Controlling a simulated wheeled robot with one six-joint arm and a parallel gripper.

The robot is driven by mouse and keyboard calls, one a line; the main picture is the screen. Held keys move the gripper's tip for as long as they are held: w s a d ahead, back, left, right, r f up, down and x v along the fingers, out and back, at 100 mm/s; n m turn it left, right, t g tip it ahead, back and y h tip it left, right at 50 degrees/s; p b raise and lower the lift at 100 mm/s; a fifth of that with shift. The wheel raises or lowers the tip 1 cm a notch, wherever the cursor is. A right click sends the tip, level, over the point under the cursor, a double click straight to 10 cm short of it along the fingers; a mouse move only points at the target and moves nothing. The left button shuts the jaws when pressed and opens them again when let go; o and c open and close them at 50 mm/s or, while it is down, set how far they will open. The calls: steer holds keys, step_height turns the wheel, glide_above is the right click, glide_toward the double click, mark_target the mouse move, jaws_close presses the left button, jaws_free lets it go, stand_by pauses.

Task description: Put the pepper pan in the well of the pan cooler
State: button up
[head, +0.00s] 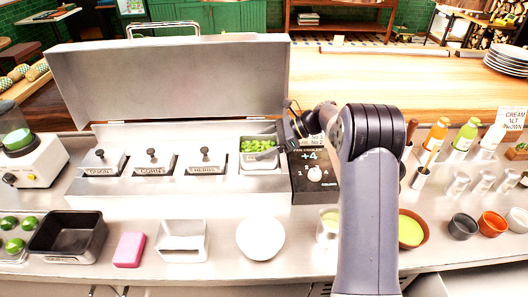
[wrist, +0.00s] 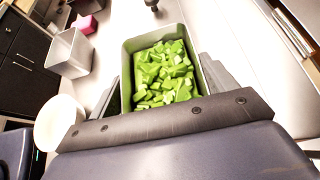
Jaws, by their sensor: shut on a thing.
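The pepper pan (head: 260,165) is a small metal pan filled with chopped green pepper. In the head view it is upright at the right-hand well of the pan cooler (head: 150,190), with its front wall showing; I cannot tell how deep it sits. My gripper (head: 284,142) reaches it from the right and is shut on it. In the wrist view, the pepper pan (wrist: 128,48) lies between the two fingers of my gripper (wrist: 165,85). The cooler's lid (head: 170,85) stands open behind. Three lidded pans (head: 152,163) fill the wells to the left.
A control panel (head: 316,180) with a dial adjoins the cooler's right side. In front stand a black tray (head: 68,235), a pink sponge (head: 130,250), an empty metal pan (head: 183,241) and a white bowl (head: 260,238). Bottles (head: 436,135) and small bowls (head: 491,222) stand at the right.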

steer(key=shift+f+p, duration=0.4)
steer(key=shift+f, duration=1.2)
steer(key=shift+w+f+p, duration=0.2)
steer(key=shift+f+p, duration=0.2)
steer(key=shift+f, duration=0.2)
steer(key=shift+f, duration=0.1)
steer(key=shift+f, duration=0.15)
steer(key=o, duration=1.3)
